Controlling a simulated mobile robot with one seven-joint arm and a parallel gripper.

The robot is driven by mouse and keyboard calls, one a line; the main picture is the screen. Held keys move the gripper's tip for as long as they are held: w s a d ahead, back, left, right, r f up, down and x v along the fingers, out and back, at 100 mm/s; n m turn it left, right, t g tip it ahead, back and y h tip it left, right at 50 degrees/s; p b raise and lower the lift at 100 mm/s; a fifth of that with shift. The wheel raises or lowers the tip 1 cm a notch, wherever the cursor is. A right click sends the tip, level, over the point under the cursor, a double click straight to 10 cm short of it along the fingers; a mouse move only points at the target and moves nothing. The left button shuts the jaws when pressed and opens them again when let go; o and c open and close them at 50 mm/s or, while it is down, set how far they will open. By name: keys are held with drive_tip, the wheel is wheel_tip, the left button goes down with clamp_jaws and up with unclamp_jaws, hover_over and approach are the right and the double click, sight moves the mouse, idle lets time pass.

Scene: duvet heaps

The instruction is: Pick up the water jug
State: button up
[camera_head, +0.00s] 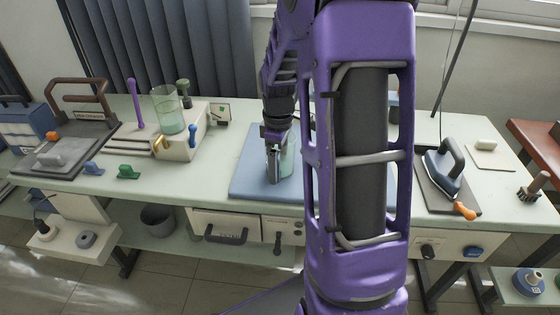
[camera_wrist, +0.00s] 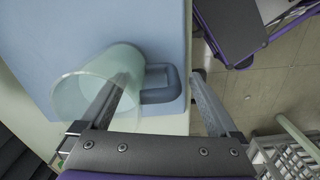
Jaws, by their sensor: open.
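The water jug (camera_wrist: 95,80) is a clear, greenish vessel with a grey-blue handle (camera_wrist: 172,92). It stands on the blue mat (camera_wrist: 45,28); in the head view the jug (camera_head: 287,160) is partly hidden behind my gripper and arm. My gripper (camera_wrist: 160,78) is open, with its fingers on either side of the handle in the wrist view. The left finger overlaps the jug's wall in the picture; I cannot tell whether it touches. In the head view my gripper (camera_head: 273,165) is low over the mat, right at the jug.
A clear beaker (camera_head: 167,112) stands left on a cream block (camera_head: 180,147). An iron (camera_head: 443,168) sits on a dark pad at the right. Green and blue clips lie at the front left. My purple arm hides the table's middle right.

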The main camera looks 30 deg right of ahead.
drive_tip(key=shift+f, duration=1.45)
clamp_jaws()
